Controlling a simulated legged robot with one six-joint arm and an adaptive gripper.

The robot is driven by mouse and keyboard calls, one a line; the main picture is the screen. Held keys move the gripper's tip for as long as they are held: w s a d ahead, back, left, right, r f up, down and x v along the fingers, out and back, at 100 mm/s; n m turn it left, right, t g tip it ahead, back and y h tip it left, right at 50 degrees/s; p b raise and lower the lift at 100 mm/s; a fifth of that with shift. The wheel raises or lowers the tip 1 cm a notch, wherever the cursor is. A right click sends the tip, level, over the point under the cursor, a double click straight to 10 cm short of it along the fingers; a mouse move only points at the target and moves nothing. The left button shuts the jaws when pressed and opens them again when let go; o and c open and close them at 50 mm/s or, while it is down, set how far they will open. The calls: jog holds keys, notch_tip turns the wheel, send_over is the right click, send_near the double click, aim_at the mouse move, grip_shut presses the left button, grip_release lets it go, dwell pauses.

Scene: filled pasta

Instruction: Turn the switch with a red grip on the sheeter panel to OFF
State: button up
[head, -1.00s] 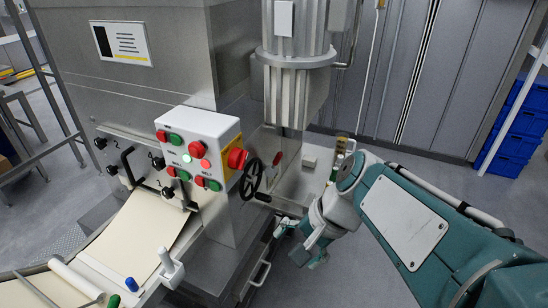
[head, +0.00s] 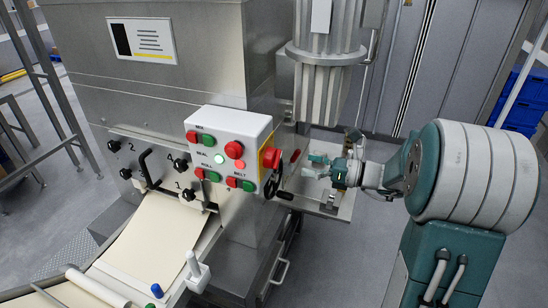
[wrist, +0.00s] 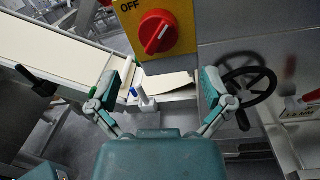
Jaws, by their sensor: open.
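The switch's red grip (wrist: 158,33) sits on a yellow plate (wrist: 190,22) with the word OFF at its upper left. A pale line on the grip slants up to the right, not at OFF. In the head view the red grip (head: 271,157) is on the right side of the white sheeter panel (head: 222,122). My gripper (wrist: 160,85) is open and empty, its fingers spread wide below the switch in the wrist view, apart from it. In the head view my gripper (head: 317,165) is just right of the panel.
A black handwheel (wrist: 249,85) is right of my gripper, below the panel side. A red-handled lever (head: 295,156) is beside the switch. Red and green buttons fill the panel front. The dough sheet (head: 150,235) lies at lower left. Open floor is at right.

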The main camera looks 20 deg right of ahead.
aim_at(274, 158)
jog(key=x, duration=0.8)
jog(key=shift+w+a, duration=0.15)
jog(key=shift+a, duration=0.05)
jog(key=c, duration=1)
